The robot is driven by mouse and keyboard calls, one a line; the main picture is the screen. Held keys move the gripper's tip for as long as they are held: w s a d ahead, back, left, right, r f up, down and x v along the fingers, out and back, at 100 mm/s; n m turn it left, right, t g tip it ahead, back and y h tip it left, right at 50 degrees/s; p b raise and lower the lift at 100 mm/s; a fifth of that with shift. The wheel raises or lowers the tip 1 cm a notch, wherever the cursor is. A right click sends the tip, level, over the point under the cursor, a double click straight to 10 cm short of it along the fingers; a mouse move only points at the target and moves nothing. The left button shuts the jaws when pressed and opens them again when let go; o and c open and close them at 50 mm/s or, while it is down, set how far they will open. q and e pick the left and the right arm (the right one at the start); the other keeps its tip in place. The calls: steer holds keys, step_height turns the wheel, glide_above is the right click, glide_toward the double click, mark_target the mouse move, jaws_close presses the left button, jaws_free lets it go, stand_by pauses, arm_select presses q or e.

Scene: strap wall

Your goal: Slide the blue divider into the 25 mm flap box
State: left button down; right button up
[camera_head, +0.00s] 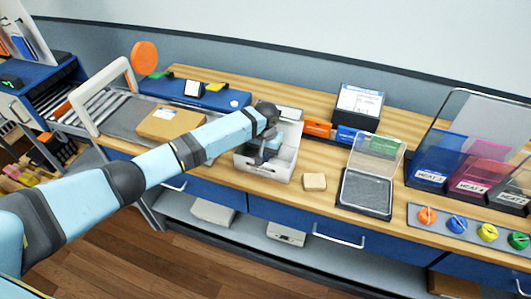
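My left arm reaches in from the left, and its gripper (266,153) points down into an open white box (268,174) on the wooden counter. The fingertips are small and partly hidden by the box and wrist, so I cannot tell if they are open or hold anything. A pale blue-grey piece (287,150) shows inside the box beside the gripper. A blue block (347,134) stands in a row between an orange block (318,128) and a green one (384,142). No 25 mm marking is readable, so I cannot tell which box is the flap box. My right gripper is out of view.
A black tray with a raised clear lid (364,193) stands right of the white box, with a small tan block (315,181) between. Labelled bins (430,172) and a strip of coloured knobs (457,222) are at the right. A cardboard box (170,122) lies left.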

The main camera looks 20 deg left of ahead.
arm_select(q)
steer(key=shift+f, duration=0.3)
steer(key=c, duration=1.3)
jaws_free()
steer(key=shift+o, duration=0.2)
step_height(320, 180, up, 4)
steer(key=p, duration=0.3)
steer(key=shift+f, duration=0.25)
steer(key=shift+r, duration=2.75)
